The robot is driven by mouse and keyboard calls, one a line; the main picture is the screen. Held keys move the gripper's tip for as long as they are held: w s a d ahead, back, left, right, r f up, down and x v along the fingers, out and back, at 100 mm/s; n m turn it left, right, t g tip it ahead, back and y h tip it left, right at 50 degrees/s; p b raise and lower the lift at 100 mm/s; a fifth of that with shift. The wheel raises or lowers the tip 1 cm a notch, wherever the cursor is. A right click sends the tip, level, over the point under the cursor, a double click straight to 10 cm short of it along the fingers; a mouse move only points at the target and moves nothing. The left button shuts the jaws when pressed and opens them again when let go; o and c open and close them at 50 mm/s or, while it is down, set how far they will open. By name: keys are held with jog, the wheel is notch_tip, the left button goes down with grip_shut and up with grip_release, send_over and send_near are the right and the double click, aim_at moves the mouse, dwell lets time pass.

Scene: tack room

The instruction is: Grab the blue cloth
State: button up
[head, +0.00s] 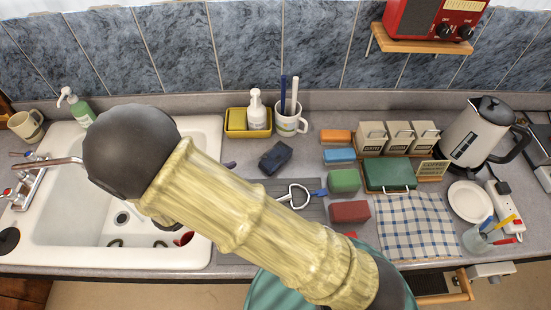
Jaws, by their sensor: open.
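A light blue, flat block-like piece (339,155), perhaps a folded cloth or a sponge, lies in a column of coloured pieces on the grey counter right of the sink. A dark blue crumpled or folded piece (275,158) lies to its left, and I cannot tell whether it is cloth. A blue-and-white checked cloth (415,225) lies flat near the counter's front edge. My arm crosses the middle of the view, over the sink's right part. My gripper is not visible.
Orange (336,136), green (344,181) and red (350,212) pieces flank the light blue one. Nearby stand a mug with pens (289,124), a green box (389,174), canisters (399,137) and a kettle (475,137). The white sink (60,225) fills the left.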

jog(key=shift+a+f+n+t, duration=0.1)
jog(key=shift+a+n+t, duration=0.4)
jog(key=shift+a+t, duration=0.15)
jog(key=p, duration=0.4)
send_near(273, 157)
jog(key=shift+g, duration=0.25)
jog(key=x, duration=0.2)
jog(key=r+x, duration=0.1)
jog(key=x, duration=0.2)
jog(key=shift+w+d+f, duration=0.1)
jog(key=shift+w+d, duration=0.05)
jog(key=shift+w, duration=0.2)
jog(key=shift+f, duration=0.1)
jog(key=shift+s, duration=0.2)
jog(key=p+x, duration=0.3)
jog(key=x, duration=0.2)
jog(key=shift+f, duration=0.25)
